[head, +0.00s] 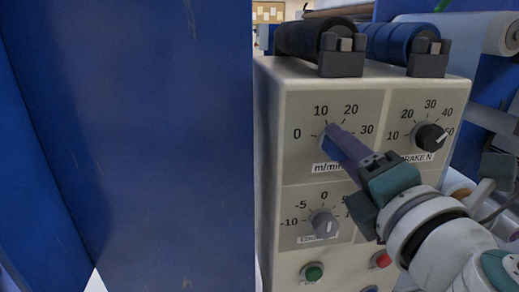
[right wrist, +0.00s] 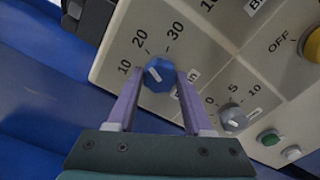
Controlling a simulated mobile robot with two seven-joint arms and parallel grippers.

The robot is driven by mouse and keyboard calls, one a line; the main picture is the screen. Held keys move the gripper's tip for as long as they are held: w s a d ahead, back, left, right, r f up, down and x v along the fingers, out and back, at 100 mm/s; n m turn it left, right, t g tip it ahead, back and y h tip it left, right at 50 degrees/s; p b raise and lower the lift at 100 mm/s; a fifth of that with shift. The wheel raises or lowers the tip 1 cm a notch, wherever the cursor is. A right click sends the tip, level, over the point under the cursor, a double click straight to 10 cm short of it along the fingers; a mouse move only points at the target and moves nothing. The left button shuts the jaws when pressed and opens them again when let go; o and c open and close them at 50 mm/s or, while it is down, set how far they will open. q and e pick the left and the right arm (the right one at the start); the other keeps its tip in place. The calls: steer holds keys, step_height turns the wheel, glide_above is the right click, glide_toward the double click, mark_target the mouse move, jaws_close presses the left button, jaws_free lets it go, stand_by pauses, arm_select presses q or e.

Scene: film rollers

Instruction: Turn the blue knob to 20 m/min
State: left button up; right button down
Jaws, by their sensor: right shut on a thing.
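The blue knob (right wrist: 160,76) sits on the m/min dial of a cream control panel (head: 277,250). My right gripper (head: 335,132) is at this dial, with its purple fingers shut on the knob, one on each side, as the right wrist view (right wrist: 156,80) shows. The knob's white mark points up and left in that view, roughly between the 10 and 20 labels; the exact value is hard to read. In the head view the fingers hide most of the knob. My left gripper is not in view.
A black BRAKE N knob (head: 430,137) is to the right, and a grey knob (head: 323,222) is below. A green button (head: 312,272) and a red button (head: 381,259) sit lower. Rollers (head: 314,38) lie above the panel. A large blue panel (head: 130,140) fills the left.

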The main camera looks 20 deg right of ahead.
stand_by(0.5)
steer(key=shift+c, duration=1.5)
jaws_free()
steer(key=b+v, duration=0.3)
steer(key=v, duration=0.7)
steer(key=shift+b, duration=0.3)
steer(key=shift+d, duration=0.1)
